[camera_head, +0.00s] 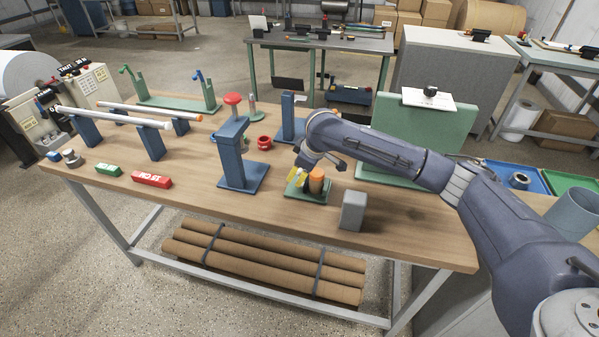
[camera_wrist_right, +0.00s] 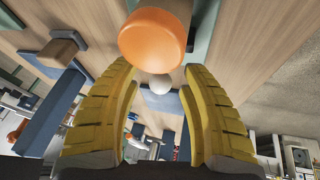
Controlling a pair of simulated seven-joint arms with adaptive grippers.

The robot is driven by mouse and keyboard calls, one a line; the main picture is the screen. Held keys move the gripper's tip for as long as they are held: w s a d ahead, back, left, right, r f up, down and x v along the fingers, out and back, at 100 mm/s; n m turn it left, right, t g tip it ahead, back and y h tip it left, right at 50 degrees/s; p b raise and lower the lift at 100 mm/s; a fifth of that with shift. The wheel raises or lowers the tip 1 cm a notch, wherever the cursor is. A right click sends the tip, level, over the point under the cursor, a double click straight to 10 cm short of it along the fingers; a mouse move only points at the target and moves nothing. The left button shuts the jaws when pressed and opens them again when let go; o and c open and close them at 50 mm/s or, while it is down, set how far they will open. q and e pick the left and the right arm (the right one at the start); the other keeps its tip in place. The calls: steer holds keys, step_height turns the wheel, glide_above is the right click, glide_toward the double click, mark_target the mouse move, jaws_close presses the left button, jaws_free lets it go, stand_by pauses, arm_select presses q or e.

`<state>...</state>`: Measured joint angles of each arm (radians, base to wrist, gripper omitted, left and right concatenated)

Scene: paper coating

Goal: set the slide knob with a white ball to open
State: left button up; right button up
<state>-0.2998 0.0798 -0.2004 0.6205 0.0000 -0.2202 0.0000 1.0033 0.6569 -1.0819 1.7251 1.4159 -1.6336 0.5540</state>
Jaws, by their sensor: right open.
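My right gripper (camera_head: 298,174) is low over the workbench, with its yellow fingers next to a small green-based fixture (camera_head: 305,196) that carries an orange cylinder (camera_head: 316,180). In the right wrist view the two yellow fingers (camera_wrist_right: 157,78) are apart. A white ball (camera_wrist_right: 162,84) shows in the gap between them, and the round orange top (camera_wrist_right: 152,40) is just beyond the fingertips. I cannot tell whether a finger touches the ball. My left gripper is not in view.
A grey block (camera_head: 352,210) stands right of the fixture. A green panel (camera_head: 412,133) stands behind my right arm. The bench front is mostly clear.

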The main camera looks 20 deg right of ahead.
steer(key=shift+o, duration=0.4)
steer(key=shift+f, duration=0.1)
jaws_close()
